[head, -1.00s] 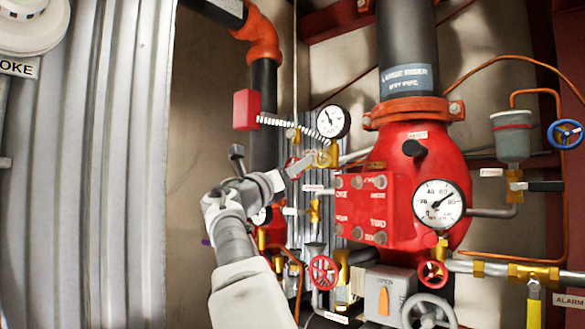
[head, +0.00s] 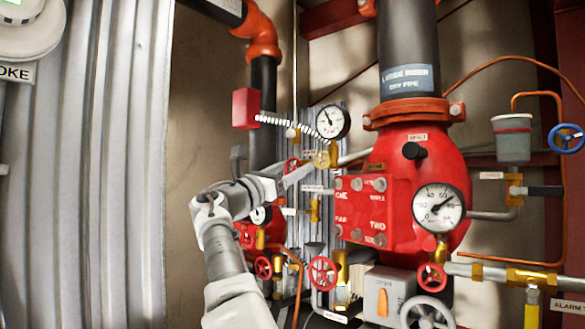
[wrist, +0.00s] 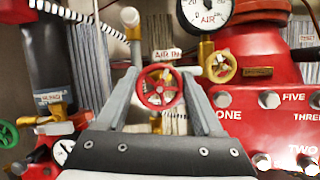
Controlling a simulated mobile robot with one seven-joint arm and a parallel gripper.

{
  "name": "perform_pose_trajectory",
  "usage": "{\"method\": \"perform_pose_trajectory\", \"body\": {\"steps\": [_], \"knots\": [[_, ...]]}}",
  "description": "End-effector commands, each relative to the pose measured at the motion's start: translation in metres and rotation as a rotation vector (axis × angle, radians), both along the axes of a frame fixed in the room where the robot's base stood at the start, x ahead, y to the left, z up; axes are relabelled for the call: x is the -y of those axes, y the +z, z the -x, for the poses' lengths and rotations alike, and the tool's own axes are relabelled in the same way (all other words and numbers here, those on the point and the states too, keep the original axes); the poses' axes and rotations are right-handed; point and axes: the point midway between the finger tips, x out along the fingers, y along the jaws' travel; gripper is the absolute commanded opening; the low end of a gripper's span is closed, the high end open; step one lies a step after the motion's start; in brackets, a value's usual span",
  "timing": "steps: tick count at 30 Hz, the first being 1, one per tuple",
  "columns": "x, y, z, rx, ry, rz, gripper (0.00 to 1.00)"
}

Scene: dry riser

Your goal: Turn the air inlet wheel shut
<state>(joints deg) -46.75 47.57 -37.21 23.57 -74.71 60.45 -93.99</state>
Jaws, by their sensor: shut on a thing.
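The red air inlet wheel (wrist: 160,88) is small and spoked, below a white label (wrist: 167,54) that reads "AIR" with the rest unclear. It sits between the two grey fingers of my gripper (wrist: 160,82), which are shut on its rim from left and right. In the head view the same wheel (head: 292,165) shows partly behind my gripper (head: 300,170). The wheel's stem and the far side of its rim are hidden.
A yellow wheel (wrist: 220,67) is close right of my right finger. An air gauge (head: 332,121) stands above. The big red valve body (head: 375,212) with bolts and a gauge (head: 438,207) fills the right. Another red wheel (head: 322,272) is below. Corrugated wall lies left.

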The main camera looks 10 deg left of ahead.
Motion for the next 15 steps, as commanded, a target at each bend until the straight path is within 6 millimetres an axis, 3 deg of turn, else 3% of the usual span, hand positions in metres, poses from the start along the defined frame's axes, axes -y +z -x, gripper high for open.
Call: {"method": "perform_pose_trajectory", "body": {"steps": [10, 11, 15], "knots": [[-0.0003, 0.0002, 0.0002, 0.004, 0.003, -0.009, 0.13], [-0.0003, 0.0001, 0.0001, 0.004, 0.003, -0.009, 0.70], [-0.0003, 0.0001, 0.0001, 0.004, 0.003, -0.008, 0.96]]}}
